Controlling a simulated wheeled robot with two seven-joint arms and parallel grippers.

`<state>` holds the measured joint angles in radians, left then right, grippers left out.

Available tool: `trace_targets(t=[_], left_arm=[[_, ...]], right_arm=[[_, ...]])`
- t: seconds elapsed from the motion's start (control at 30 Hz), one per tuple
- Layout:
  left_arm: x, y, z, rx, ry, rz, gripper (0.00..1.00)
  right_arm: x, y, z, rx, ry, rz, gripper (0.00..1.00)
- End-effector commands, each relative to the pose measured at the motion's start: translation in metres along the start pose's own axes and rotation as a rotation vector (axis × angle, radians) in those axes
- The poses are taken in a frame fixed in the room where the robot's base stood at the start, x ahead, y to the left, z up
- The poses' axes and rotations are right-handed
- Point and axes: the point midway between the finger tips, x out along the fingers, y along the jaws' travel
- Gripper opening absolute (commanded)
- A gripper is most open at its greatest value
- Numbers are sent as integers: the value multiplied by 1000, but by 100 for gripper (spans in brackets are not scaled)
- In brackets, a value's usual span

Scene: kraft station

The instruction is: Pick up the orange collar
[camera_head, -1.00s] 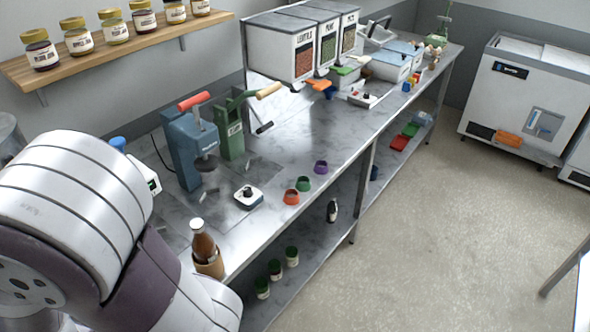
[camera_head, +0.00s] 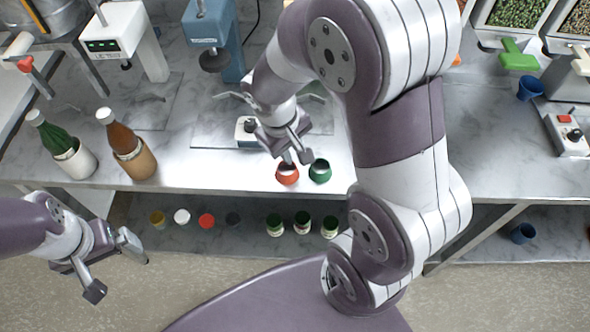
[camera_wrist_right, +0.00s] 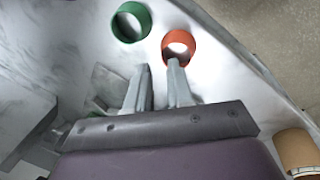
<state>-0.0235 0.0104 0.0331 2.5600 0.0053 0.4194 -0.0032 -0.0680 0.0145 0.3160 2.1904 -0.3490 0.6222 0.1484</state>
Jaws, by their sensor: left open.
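The orange collar (camera_head: 287,175) stands on the counter near its front edge, left of a green collar (camera_head: 320,171). My right gripper (camera_head: 296,158) is just above and behind the orange collar, fingers pointing down at it. In the right wrist view the orange collar (camera_wrist_right: 181,46) lies just beyond the fingertips of the right gripper (camera_wrist_right: 158,67), and one tip overlaps its rim; I cannot tell if they touch. The fingers are apart with nothing between them. The green collar (camera_wrist_right: 131,22) is beside it. My left gripper (camera_head: 118,271) is open and empty, in front of the counter.
A brown bottle in a tan holder (camera_head: 134,160) and a green bottle in a white holder (camera_head: 72,160) stand to the left. A small white-and-blue device (camera_head: 246,132) is behind the right gripper. Several jars stand on the lower shelf (camera_head: 250,238). My right arm hides part of the counter.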

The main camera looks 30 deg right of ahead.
Motion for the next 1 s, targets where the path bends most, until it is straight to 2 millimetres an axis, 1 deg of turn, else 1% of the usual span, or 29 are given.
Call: trace_targets(t=[0.2,0.3,0.53,0.57,0.6,0.63,1.0], left_arm=[[4,0,0,-1,0,0,100],[5,0,1,-1,0,0,100],[5,0,1,0,-1,0,100],[5,0,1,0,-1,0,100],[5,0,1,0,-1,0,100],[5,0,1,0,0,0,100],[5,0,1,0,-1,0,100]], right_arm=[[40,3,2,2,-4,-2,21],[51,2,2,2,-1,-3,21],[53,2,2,1,0,-3,21],[53,2,2,1,0,-3,15],[53,2,2,1,0,-3,2],[53,2,2,1,0,-3,0],[53,3,2,1,0,-3,0]])
